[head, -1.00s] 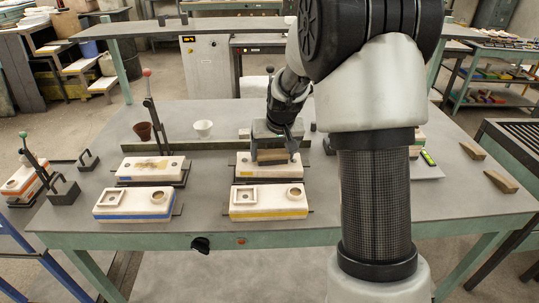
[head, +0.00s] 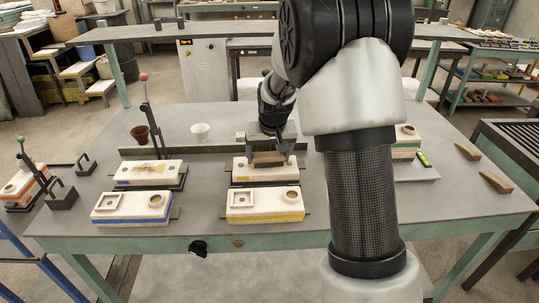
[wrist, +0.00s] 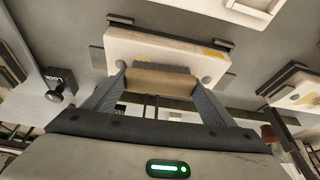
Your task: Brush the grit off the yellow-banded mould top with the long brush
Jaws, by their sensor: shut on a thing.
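The yellow-banded mould top (head: 240,172) is a pale slab at the back centre of the table. A matching yellow-banded mould half (head: 265,206) with a square and a round opening lies in front of it. My gripper (head: 268,150) is over the mould top, shut on the wooden back of the long brush (head: 268,158). In the wrist view the brush (wrist: 160,80) lies crosswise between my fingers, low over the pale mould top (wrist: 140,48). Whether its bristles touch is hidden. A tan-yellow patch shows at the slab's right; I cannot tell whether it is grit.
A blue-banded mould top (head: 130,172) with brown grit is at left, behind its open half (head: 130,207). A clamp with a red-knobbed lever (head: 145,100) stands beside them. A brown cup (head: 140,133) and white cup (head: 200,131) stand behind. A green-banded mould (head: 406,145) is at right.

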